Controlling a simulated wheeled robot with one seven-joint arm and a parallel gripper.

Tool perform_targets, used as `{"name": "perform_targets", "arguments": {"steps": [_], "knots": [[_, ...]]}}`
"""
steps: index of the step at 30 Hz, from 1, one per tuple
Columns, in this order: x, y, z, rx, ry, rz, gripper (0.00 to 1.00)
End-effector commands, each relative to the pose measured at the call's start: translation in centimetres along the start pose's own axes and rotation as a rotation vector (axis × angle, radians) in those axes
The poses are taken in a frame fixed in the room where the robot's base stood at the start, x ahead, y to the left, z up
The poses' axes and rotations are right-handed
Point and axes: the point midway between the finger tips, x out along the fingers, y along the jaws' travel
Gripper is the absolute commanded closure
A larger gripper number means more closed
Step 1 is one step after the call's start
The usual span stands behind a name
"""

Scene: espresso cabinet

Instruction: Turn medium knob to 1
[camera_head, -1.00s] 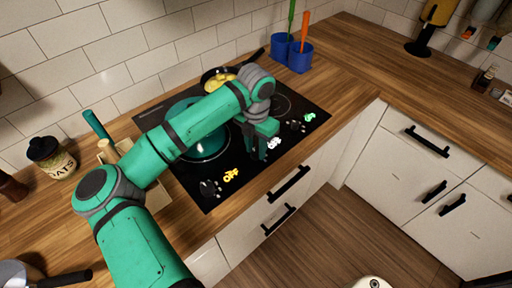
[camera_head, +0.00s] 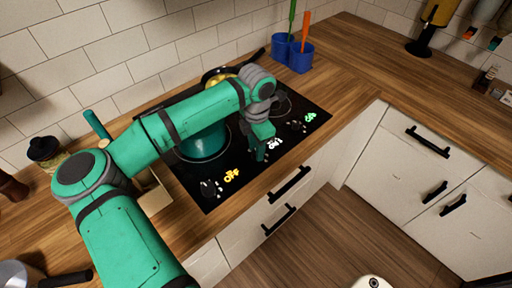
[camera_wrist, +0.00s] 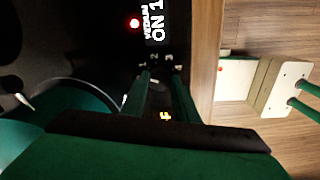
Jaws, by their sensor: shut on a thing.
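The black cooktop (camera_head: 205,195) has several knobs along its front edge with glowing labels. My gripper (camera_head: 261,155) points down over the middle knob beside a white label (camera_head: 274,144). In the wrist view my gripper (camera_wrist: 163,88) has its fingers on both sides of the dark medium knob, shut on it. The knob is mostly hidden between the fingers and hard to make out. The label beside it (camera_wrist: 157,25) reads "ON 1" and "MEDIUM", with a red light next to it. The left knob (camera_head: 209,188) has a yellow "OFF" label.
A teal pot (camera_head: 204,142) stands on the left burner, close under my arm. A pan with yellow food (camera_head: 219,73) sits at the back. Blue holders (camera_head: 300,57) with utensils stand beyond the cooktop. The right counter is mostly clear. Drawer handles (camera_head: 290,184) project below the counter's front.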

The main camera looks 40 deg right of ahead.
Motion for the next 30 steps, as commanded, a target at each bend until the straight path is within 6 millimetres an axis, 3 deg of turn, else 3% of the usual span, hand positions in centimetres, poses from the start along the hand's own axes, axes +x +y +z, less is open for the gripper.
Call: {"name": "perform_targets", "arguments": {"steps": [12, 30], "knots": [[-0.14, 0.46, -0.38, 0.216, -0.001, 0.008, 0.95], [-0.1, 0.21, -0.06, 0.266, 0.003, 0.005, 0.96]]}}
